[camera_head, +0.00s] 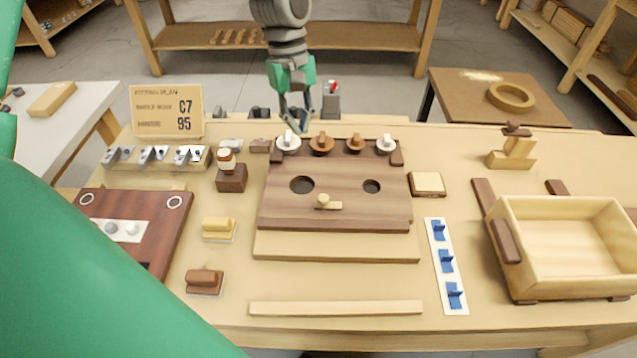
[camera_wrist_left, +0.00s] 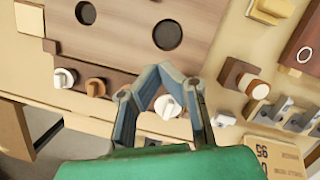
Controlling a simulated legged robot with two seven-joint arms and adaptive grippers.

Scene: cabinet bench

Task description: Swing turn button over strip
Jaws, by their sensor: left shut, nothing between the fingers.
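Several round turn buttons with raised grips sit in a row along the dark strip (camera_head: 338,153) at the back of the brown panel (camera_head: 335,200). They are a left white turn button (camera_head: 288,142), two brown ones (camera_head: 321,143) (camera_head: 355,142) and a right white one (camera_head: 387,144). My left gripper (camera_head: 296,126) is shut and empty, its tips at the left white button. In the wrist view the left gripper (camera_wrist_left: 170,72) has its fingers on either side of this white button (camera_wrist_left: 168,107); contact cannot be told. One brown button is hidden there by a finger. My right gripper is not in view.
A peg block (camera_head: 231,178) stands left of the panel, a small pale-topped block (camera_head: 427,184) right. A sign (camera_head: 167,110) stands at the back left. A wooden box (camera_head: 515,275) fills the right. A loose pale strip (camera_head: 335,308) lies in front, with bare bench around it.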

